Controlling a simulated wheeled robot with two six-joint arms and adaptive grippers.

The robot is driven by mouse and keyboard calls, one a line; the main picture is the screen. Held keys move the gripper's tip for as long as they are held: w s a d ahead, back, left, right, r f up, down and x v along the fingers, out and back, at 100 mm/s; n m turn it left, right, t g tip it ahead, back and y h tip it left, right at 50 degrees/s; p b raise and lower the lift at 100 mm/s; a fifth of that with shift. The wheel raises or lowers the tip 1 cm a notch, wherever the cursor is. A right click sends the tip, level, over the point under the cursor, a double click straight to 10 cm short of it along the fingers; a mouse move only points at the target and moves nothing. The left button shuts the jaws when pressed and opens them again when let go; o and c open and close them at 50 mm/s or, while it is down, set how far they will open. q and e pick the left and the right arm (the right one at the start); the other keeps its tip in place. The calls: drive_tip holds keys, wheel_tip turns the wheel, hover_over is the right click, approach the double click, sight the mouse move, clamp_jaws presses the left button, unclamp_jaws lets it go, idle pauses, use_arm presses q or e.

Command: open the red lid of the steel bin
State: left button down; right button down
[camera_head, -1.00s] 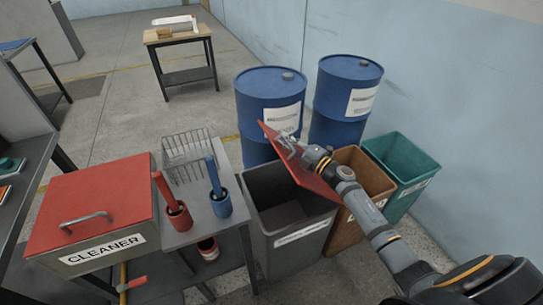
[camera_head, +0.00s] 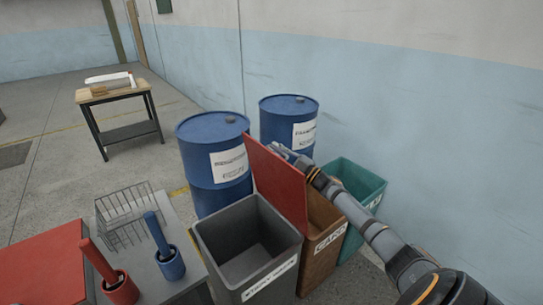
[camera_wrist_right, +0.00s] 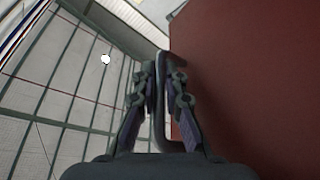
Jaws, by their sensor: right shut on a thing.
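The steel bin (camera_head: 225,262) is a grey open-topped box with a white label on its front. Its red lid (camera_head: 277,188) stands nearly upright along the bin's right side, and the bin's dark, empty-looking inside shows. My right gripper (camera_head: 281,151) is at the lid's upper edge, partly hidden behind it. In the right wrist view my right gripper (camera_wrist_right: 160,75) is shut on the lid's metal handle (camera_wrist_right: 159,115), with the red lid (camera_wrist_right: 245,85) filling the right side. My left gripper is in neither view.
A brown bin (camera_head: 321,255) and a green bin (camera_head: 365,182) stand right of the steel bin. Two blue drums (camera_head: 210,150) (camera_head: 283,112) stand behind. A side table with a wire basket (camera_head: 125,215) and red and blue pots is at left. A wall bounds the right.

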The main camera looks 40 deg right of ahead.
drive_tip(key=shift+d+f, duration=0.1)
drive_tip(key=shift+d, duration=0.05)
drive_tip(key=c, duration=1.7)
unclamp_jaws()
drive_tip(key=shift+s, duration=0.1)
drive_tip(key=v, duration=1.1)
drive_tip(key=shift+s+d+f, duration=0.15)
drive_tip(key=shift+s+d, duration=0.05)
drive_tip(key=shift+s, duration=0.15)
